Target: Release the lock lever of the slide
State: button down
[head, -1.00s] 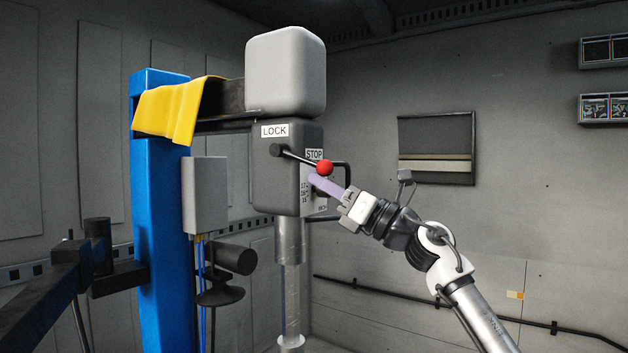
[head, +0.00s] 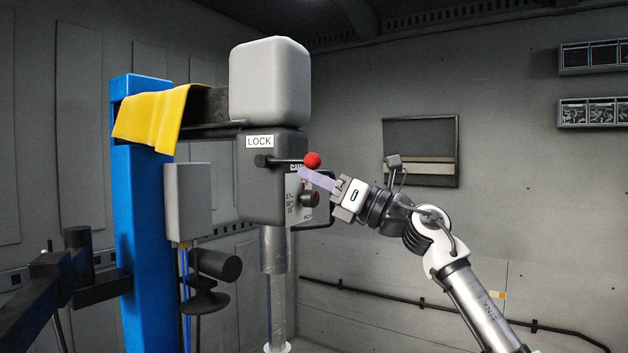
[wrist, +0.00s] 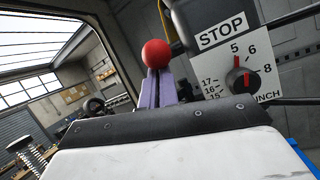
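The lock lever (head: 288,160) is a black rod with a red ball knob (head: 312,160), pivoting beside the LOCK label (head: 259,142) on the dark slide housing (head: 262,195). The rod lies about level. My gripper (head: 302,174) has purple fingers, shut together with nothing visible between them, just below the rod and knob. In the wrist view the red knob (wrist: 156,53) sits at the fingertips (wrist: 155,75). They look to be against its underside, though the exact contact is hard to see.
A black bar (head: 318,226) runs below. A blue post (head: 140,210) with a yellow cloth (head: 150,117) stands left. Open space lies right of the housing.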

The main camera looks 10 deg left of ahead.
jog(key=shift+s+d+r, duration=0.1)
jog(key=shift+r, duration=0.3)
notch_tip(320, 180, down, 4)
jog(key=a+b, duration=0.2)
jog(key=b, duration=0.1)
jog(key=r+b+v, duration=0.1)
jog(key=b+v, duration=0.1)
jog(key=v, duration=0.7)
jog(key=shift+s+d+r+b, duration=0.15)
jog(key=shift+s+d+b, duration=0.2)
jog(key=shift+d, duration=0.2)
